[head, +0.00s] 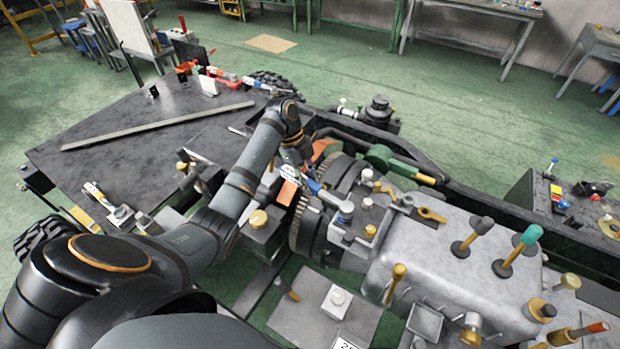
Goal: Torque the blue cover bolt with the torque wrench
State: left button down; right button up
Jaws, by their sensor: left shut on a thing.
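My left arm reaches in from the left and bends down over the middle of the chassis. My left gripper (297,162) is shut at the near end of a blue and white tool (318,190), which looks like the torque wrench. The gripper's fingertips are partly hidden. My right gripper is not in view.
A dark table (110,160) at the left holds a long bar (160,125) and several tools. The grey gearbox (440,270) at the right carries upright knobs, including a teal-topped one (525,238). A dark frame rail runs behind. The green floor beyond is mostly clear.

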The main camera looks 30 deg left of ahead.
pick_arm(q)
jog(key=s+d+n+t+p, duration=0.1)
jog(key=s+n+t+p, duration=0.1)
jog(key=s+n+p, duration=0.5)
jog(key=shift+s+t+y+p, duration=0.3)
jog(key=shift+s+t+p, duration=0.15)
jog(key=shift+p, duration=0.7)
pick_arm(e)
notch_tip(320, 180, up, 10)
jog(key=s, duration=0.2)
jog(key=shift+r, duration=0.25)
pick_arm(q)
jog(key=shift+d+f, duration=0.1)
jog(key=shift+s+a, duration=0.2)
jog(key=shift+a, duration=0.05)
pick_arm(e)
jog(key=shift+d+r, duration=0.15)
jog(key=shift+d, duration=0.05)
pick_arm(q)
jog(key=shift+f, duration=0.5)
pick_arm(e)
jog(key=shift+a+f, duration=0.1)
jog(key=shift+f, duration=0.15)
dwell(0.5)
pick_arm(q)
jog(key=shift+r, duration=0.2)
